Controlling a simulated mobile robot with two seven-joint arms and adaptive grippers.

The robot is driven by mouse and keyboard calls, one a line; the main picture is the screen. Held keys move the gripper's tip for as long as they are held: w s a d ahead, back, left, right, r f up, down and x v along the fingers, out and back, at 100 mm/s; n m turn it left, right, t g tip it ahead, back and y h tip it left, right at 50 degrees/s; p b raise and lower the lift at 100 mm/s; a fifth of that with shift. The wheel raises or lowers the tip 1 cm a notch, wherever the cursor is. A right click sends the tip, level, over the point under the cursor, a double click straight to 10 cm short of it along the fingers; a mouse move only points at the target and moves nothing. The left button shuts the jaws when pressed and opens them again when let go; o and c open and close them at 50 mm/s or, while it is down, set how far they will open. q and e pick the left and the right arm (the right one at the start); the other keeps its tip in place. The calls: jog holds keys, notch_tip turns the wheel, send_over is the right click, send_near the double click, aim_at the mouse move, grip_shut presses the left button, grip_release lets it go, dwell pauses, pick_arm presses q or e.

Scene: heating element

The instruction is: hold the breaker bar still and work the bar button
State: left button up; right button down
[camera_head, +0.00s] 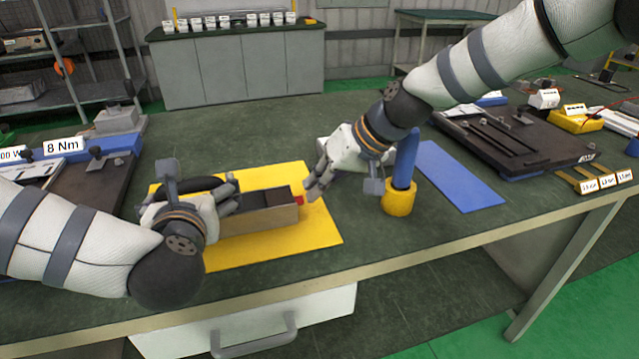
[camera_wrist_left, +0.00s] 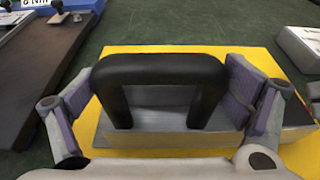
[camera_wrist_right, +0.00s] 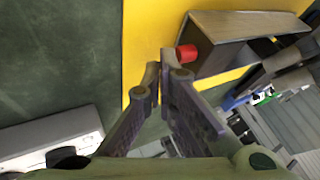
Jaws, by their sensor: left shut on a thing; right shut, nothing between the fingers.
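The breaker bar is a long grey-brown box (camera_head: 262,218) with a black loop handle (camera_wrist_left: 160,70), lying on a yellow mat (camera_head: 318,232). A red button (camera_wrist_right: 187,53) sticks out of its right end and also shows in the head view (camera_head: 299,198). My left gripper (camera_head: 222,203) is shut on the bar at its handle end, with a finger on each side of the handle. My right gripper (camera_wrist_right: 165,68) is shut and empty, its fingertips right beside the red button. I cannot tell whether they touch it.
A blue cylinder (camera_head: 405,160) stands in a yellow base (camera_head: 398,202) close to my right wrist. A blue mat (camera_head: 456,178) lies right of it. Dark fixtures stand at the right and left of the green table (camera_head: 235,140). The table's middle behind the bar is clear.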

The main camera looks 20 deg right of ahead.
pick_arm(q)
jog(key=shift+f, duration=0.15)
pick_arm(e)
jog(key=shift+a, duration=1.15)
jog(key=v, duration=1)
jog(key=shift+d, duration=0.1)
pick_arm(q)
jog(key=o, duration=1.6)
jog(key=shift+o, duration=0.2)
